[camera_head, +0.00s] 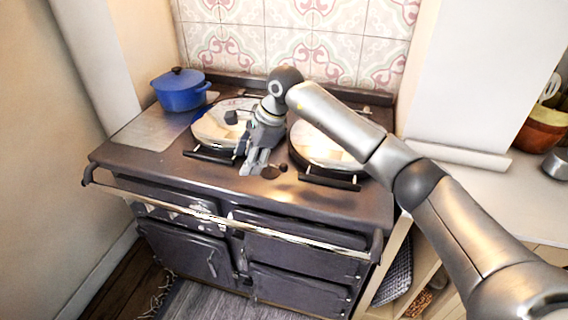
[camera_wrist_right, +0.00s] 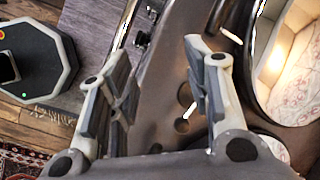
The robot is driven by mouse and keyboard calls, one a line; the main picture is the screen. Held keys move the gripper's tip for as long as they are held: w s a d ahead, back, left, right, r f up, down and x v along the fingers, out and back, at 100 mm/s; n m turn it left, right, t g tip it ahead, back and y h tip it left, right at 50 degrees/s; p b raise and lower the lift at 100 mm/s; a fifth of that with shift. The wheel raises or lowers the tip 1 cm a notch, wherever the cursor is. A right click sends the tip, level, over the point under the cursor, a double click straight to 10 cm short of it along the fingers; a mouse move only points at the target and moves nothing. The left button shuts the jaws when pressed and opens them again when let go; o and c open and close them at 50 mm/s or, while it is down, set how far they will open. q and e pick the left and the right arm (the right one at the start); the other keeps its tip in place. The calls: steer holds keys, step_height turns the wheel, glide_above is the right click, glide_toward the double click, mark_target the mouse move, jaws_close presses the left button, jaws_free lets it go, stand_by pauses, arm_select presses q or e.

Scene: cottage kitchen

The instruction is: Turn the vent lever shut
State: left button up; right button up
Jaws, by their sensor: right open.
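The vent lever (camera_head: 270,172) is a small dark disc with a round knob, low on the stove top between the two round lids. In the right wrist view the lever (camera_wrist_right: 184,94) shows between my fingers, closer to the right-hand finger. My right gripper (camera_head: 253,170) points down at the stove top just left of the lever. It is open and empty, and its fingers (camera_wrist_right: 156,58) are spread in the wrist view. I cannot tell whether a finger touches the lever. My left gripper is not in view.
The stove (camera_head: 330,203) has a left lid (camera_head: 213,127) and a right lid (camera_head: 318,148) with dark front handles. A blue pot (camera_head: 181,95) stands at the back left. A metal rail (camera_head: 270,233) runs along the front. A counter (camera_head: 500,190) lies to the right.

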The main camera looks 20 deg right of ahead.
mark_target(283, 165)
steer(key=d+r+h, duration=0.3)
steer(key=d+h, duration=0.1)
steer(key=d, duration=0.6)
steer(key=p+x, duration=0.1)
steer(key=x, duration=0.2)
steer(key=p+x, duration=0.1)
steer(key=x, duration=0.5)
steer(key=shift+w+a+f+p, duration=0.1)
steer(key=shift+w+a+p, duration=0.1)
steer(key=shift+w+p, duration=0.2)
steer(key=shift+w+f, duration=0.1)
steer(key=shift+f, duration=0.55)
jaws_close()
